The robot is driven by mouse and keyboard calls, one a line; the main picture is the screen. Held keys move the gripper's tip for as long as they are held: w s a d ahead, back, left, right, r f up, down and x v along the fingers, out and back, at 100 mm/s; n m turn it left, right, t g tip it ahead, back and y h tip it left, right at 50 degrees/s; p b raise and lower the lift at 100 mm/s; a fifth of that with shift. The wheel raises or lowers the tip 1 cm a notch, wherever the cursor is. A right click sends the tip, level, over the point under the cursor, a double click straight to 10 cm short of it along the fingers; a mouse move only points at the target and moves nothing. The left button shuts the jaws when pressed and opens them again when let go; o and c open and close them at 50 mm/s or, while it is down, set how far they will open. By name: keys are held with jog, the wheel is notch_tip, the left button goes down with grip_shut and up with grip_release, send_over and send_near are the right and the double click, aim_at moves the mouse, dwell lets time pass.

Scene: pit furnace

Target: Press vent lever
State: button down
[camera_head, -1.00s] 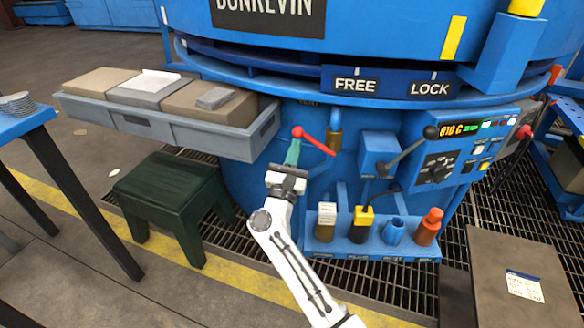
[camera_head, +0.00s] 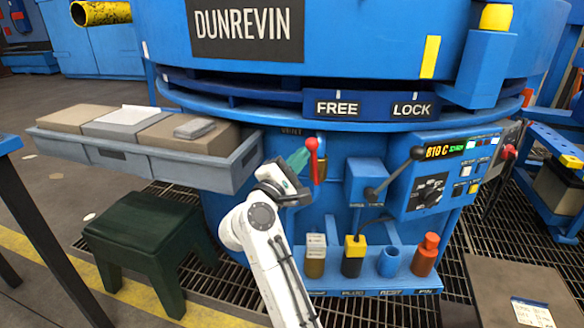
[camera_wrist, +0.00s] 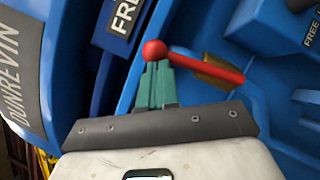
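The vent lever (camera_head: 315,170) is a red bar with a red ball at its end, on the front of the blue furnace body (camera_head: 335,150). In the head view it stands nearly upright, ball on top. In the wrist view the red lever (camera_wrist: 205,65) runs right from its ball, in front of a brass-coloured piece. My gripper (camera_head: 304,156) has teal fingers, close against the ball in the head view. In the wrist view the gripper fingers (camera_wrist: 156,72) are together, with the ball right at their tips. I cannot tell whether they touch it.
A grey tray (camera_head: 190,166) with blocks juts out at left, above a dark green stool (camera_head: 145,235). At right are a black-knobbed lever (camera_head: 395,175), a control panel (camera_head: 440,175) and a blue rack (camera_head: 370,283) of several items. Floor grating lies below.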

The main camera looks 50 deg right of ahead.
jog(key=shift+s+d+r, duration=0.15)
jog(key=shift+s+d, duration=0.2)
jog(key=shift+s, duration=0.2)
jog(key=shift+r, duration=0.1)
dwell(0.3)
